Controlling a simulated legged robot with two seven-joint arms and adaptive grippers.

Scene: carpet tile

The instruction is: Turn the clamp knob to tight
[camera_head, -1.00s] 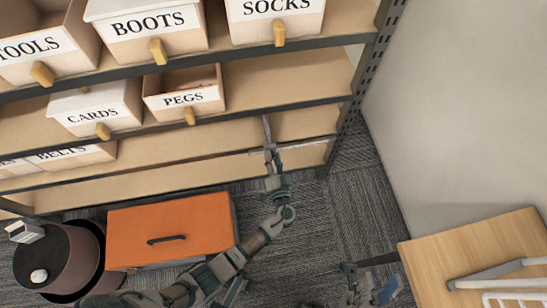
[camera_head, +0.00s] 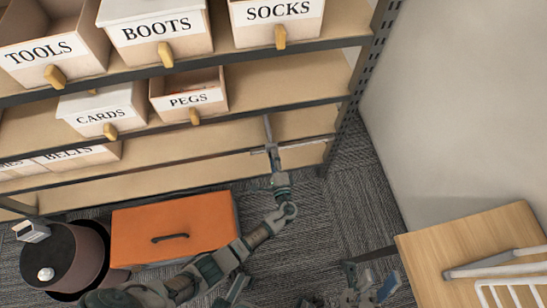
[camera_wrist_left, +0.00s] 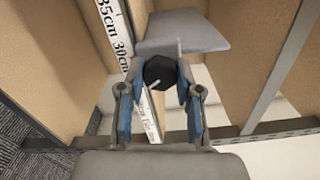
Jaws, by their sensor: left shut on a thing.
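In the head view my left gripper (camera_head: 276,166) reaches the clamp at the front of the lower shelves; the knob is too small to make out there. A ruler (camera_wrist_left: 121,45) with centimetre marks runs behind the clamp. My right gripper (camera_head: 370,285) looks open and empty, low in the head view.
Shelves hold labelled bins, among them the pegs bin (camera_head: 188,99) and the boots bin (camera_head: 156,28). An orange chest (camera_head: 172,225) and a dark round bin (camera_head: 83,250) stand on the carpet at left. A wooden table (camera_head: 440,245) with white racks is at right.

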